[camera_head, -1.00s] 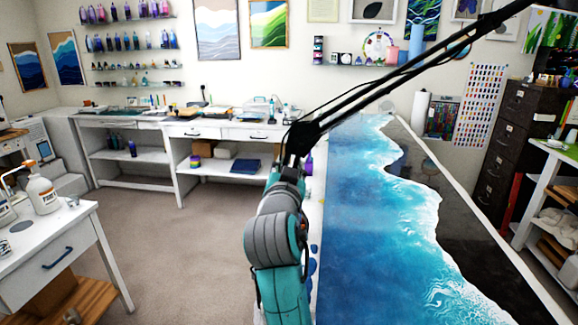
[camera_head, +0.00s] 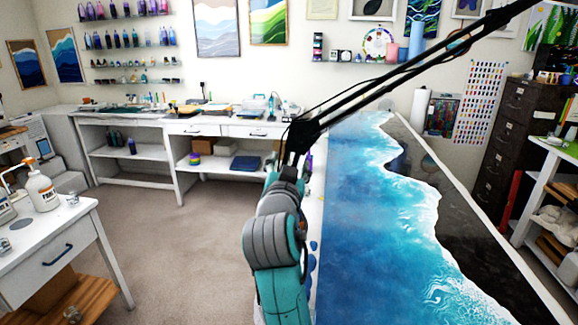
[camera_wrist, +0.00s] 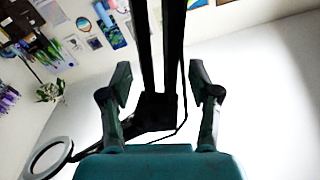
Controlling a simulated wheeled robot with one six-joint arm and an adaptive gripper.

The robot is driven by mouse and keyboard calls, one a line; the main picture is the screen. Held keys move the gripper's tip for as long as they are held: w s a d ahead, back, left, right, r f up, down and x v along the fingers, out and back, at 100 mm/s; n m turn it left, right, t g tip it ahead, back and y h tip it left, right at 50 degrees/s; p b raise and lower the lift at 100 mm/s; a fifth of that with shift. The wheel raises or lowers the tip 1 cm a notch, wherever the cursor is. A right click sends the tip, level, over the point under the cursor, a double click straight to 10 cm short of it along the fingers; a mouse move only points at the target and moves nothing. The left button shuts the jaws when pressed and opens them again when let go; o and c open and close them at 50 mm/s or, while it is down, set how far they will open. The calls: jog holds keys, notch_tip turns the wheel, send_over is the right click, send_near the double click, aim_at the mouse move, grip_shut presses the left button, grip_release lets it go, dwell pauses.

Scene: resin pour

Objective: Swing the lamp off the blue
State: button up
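The lamp's black two-bar arm (camera_head: 420,68) slants from the upper right, over the blue resin panel (camera_head: 365,220), down to a dark joint (camera_head: 303,134). My gripper (camera_head: 289,170) is at that joint, beside the panel's left edge; its fingers are hard to make out in the head view. In the wrist view my gripper (camera_wrist: 160,78) has its two fingers spread, with the lamp's bars (camera_wrist: 173,50) running between them. Narrow gaps show on both sides. A pale ring (camera_wrist: 48,157), apparently the lamp's head, is at lower left there.
A white workbench (camera_head: 150,165) with shelves stands at the back. A white side table (camera_head: 60,245) with a pump bottle (camera_head: 41,190) is at left. A dark drawer cabinet (camera_head: 500,140) stands right of the panel. The carpet (camera_head: 180,250) at centre left is clear.

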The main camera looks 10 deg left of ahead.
jog(key=s, duration=1.2)
jog(key=shift+f, duration=0.4)
jog(key=shift+d, duration=0.1)
